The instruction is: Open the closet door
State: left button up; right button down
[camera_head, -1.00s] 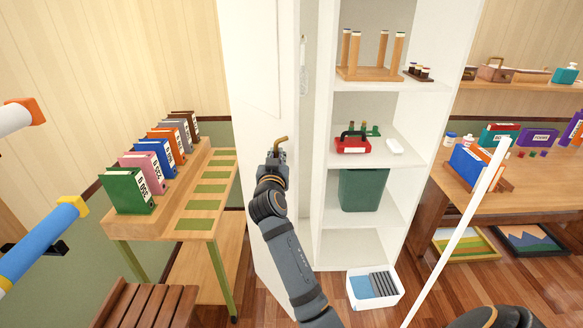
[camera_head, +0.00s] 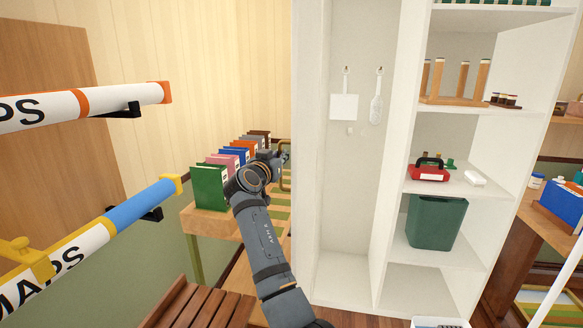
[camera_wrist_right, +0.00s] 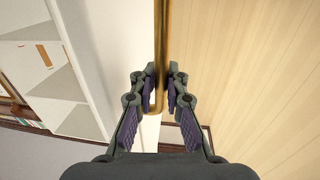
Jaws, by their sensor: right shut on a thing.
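The tall white closet (camera_head: 392,200) stands at the centre in the head view. Its white door (camera_head: 306,160) stands swung open at the left, seen nearly edge-on, and the inner left compartment is exposed. The brass bar handle (camera_head: 285,180) is on the door's left-hand face. My right gripper (camera_head: 282,158) is at this handle, partly hidden by its own arm. In the right wrist view the fingers (camera_wrist_right: 160,98) are shut around the lower end of the vertical brass handle (camera_wrist_right: 161,45), beside the white door panel (camera_wrist_right: 105,50). My left gripper is not in view.
A wooden table with several binders (camera_head: 210,187) stands close behind my right arm. A slatted wooden bench (camera_head: 188,303) is at the lower left. Map tubes (camera_head: 140,207) are on the left wall. Closet shelves hold a red toolbox (camera_head: 429,172) and a green bin (camera_head: 435,222).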

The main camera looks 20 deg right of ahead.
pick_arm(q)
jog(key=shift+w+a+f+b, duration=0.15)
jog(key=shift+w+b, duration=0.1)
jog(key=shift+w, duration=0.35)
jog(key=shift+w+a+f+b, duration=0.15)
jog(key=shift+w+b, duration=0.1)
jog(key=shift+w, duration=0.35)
pick_arm(e)
jog(key=shift+w+a+f+m+g+h, duration=0.2)
jog(key=shift+w+a+m+g+h, duration=0.15)
jog(key=shift+w+a, duration=0.35)
